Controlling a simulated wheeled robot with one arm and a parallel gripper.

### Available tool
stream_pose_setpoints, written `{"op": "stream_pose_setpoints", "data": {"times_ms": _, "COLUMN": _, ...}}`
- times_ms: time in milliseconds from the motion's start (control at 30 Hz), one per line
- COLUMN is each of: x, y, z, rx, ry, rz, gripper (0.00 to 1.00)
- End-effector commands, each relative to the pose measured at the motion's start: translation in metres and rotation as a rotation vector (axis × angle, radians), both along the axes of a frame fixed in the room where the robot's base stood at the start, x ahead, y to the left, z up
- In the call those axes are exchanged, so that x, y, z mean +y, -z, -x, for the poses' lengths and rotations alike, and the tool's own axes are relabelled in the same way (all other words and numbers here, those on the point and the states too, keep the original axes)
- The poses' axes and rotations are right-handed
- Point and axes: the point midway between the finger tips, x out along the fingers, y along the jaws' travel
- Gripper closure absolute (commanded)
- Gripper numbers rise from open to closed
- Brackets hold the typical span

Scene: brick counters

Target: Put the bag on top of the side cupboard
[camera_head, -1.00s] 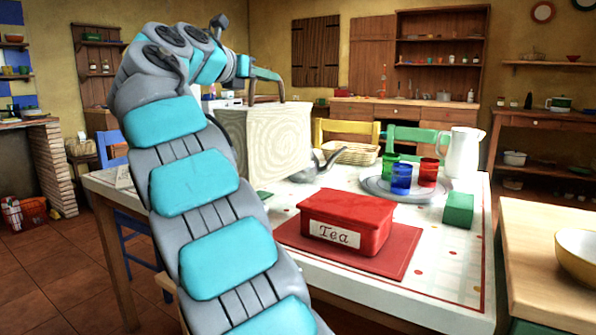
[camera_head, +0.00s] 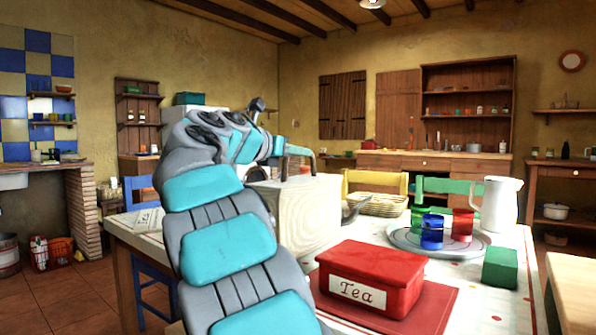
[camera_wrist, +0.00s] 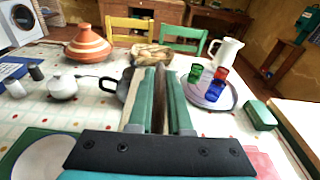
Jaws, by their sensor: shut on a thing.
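The bag, a pale beige block-like shape with a swirling wood-grain pattern (camera_head: 300,215), hangs under my gripper (camera_head: 300,168) in the head view. My gripper is shut on its top edge. In the wrist view the two green fingers of my gripper (camera_wrist: 158,85) close around a thin brown and beige strip; most of the bag is hidden there. The bag is over the white table, behind the red tea tin; I cannot tell whether it touches the tabletop. Wooden cupboards stand at the back wall (camera_head: 440,166) and at the right (camera_head: 570,172); which is the side cupboard is unclear.
The table (camera_head: 505,305) holds a red tea tin (camera_head: 372,278), a tray with coloured cups (camera_head: 432,232), a white jug (camera_head: 497,205), a green block (camera_head: 500,267) and a basket (camera_head: 376,205). A tagine (camera_wrist: 88,46) stands left in the wrist view. Yellow and green chairs stand behind.

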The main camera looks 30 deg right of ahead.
Motion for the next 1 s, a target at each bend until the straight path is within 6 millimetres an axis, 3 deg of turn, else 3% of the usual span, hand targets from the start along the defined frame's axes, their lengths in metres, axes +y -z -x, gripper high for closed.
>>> {"op": "stream_pose_setpoints", "data": {"times_ms": 200, "x": 0.000, "y": 0.029, "z": 0.000, "rx": 0.002, "ry": -0.002, "rz": 0.003, "gripper": 1.00}}
{"op": "stream_pose_setpoints", "data": {"times_ms": 433, "x": 0.000, "y": 0.029, "z": 0.000, "rx": -0.002, "ry": -0.002, "rz": 0.001, "gripper": 1.00}}
{"op": "stream_pose_setpoints", "data": {"times_ms": 467, "x": 0.000, "y": 0.030, "z": 0.000, "rx": -0.002, "ry": -0.002, "rz": 0.000, "gripper": 0.82}}
{"op": "stream_pose_setpoints", "data": {"times_ms": 700, "x": 0.000, "y": 0.030, "z": 0.000, "rx": 0.000, "ry": -0.001, "rz": 0.000, "gripper": 0.55}}
{"op": "stream_pose_setpoints", "data": {"times_ms": 1000, "x": 0.002, "y": 0.030, "z": 0.000, "rx": 0.000, "ry": -0.001, "rz": 0.000, "gripper": 0.53}}
